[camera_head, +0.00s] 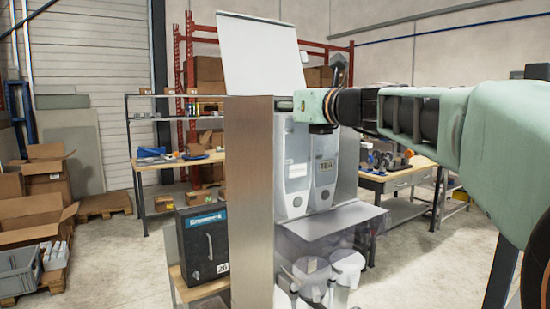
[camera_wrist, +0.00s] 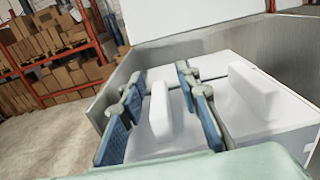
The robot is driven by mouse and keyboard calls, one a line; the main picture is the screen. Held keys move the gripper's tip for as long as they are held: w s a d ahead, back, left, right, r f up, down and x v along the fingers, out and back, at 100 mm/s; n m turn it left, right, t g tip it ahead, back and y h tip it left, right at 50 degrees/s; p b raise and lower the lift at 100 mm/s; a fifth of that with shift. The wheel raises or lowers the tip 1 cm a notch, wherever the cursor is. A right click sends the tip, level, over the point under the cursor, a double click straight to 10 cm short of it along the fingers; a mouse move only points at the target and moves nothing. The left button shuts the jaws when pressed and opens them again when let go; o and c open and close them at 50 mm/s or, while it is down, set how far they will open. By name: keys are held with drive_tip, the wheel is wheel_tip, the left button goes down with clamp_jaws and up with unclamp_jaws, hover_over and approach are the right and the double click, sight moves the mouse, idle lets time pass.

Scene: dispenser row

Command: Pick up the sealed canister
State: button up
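Two pale canister-like units stand side by side in the dispenser in the head view, a left one (camera_head: 297,170) and a right one (camera_head: 324,168). I cannot tell which is the sealed canister. In the wrist view, two white tops carry upright ridge-like handles, a left handle (camera_wrist: 160,110) and a right handle (camera_wrist: 241,90). My gripper (camera_wrist: 158,88) is open, with blue-padded fingers on either side of the left handle and visible gaps between. In the head view its fingers are mostly hidden behind the metal side panel and my wrist.
A tall metal panel (camera_head: 250,200) flanks the dispenser on the left, and a white board (camera_head: 262,52) rises behind. A grey shelf (camera_head: 325,220) juts out below, above white containers (camera_head: 347,266). A black box (camera_head: 203,245) stands at left. Open floor lies farther right.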

clamp_jaws()
drive_tip(key=shift+r, duration=0.1)
idle(0.5)
wheel_tip(320, 180, up, 28)
drive_tip(key=p, duration=1)
drive_tip(key=shift+p, duration=0.35)
